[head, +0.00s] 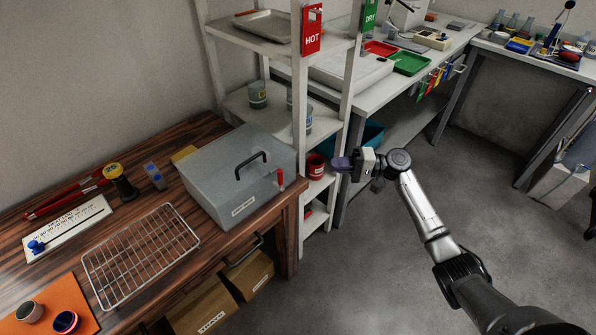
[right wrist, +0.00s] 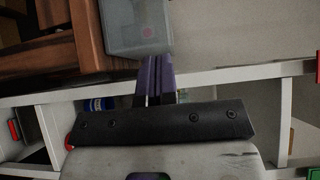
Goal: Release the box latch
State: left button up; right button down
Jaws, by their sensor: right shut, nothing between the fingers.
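A red latch lever (head: 281,180) sticks up at the box's right front edge. My right gripper (head: 341,164) is to the right of the box, in front of the shelf, apart from the latch. Its purple fingers are shut and empty. In the right wrist view the purple fingers (right wrist: 155,77) point up toward part of the grey box (right wrist: 136,28); the red latch cannot be made out there. My left gripper is not in view.
A white shelf rack (head: 349,100) stands behind my right gripper, with a red mug (head: 315,167) close to the fingers. A wire rack (head: 140,255) lies on the bench left of the box. The floor (head: 400,270) at the right front is open.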

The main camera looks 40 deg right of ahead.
aim_at(281, 181)
jog(key=b+x, duration=0.2)
jog(key=x, duration=0.8)
jog(key=shift+w+a, duration=0.1)
jog(key=shift+a, duration=0.05)
jog(key=shift+a+b, duration=0.35)
jog(key=shift+a, duration=0.7)
jog(key=shift+s+a, duration=0.25)
jog(key=shift+a, duration=0.5)
jog(key=shift+a, duration=0.1)
jog(key=shift+r, duration=0.15)
jog(key=shift+a+n+p, duration=0.1)
jog(key=shift+n+p, duration=0.2)
jog(key=shift+p, duration=0.15)
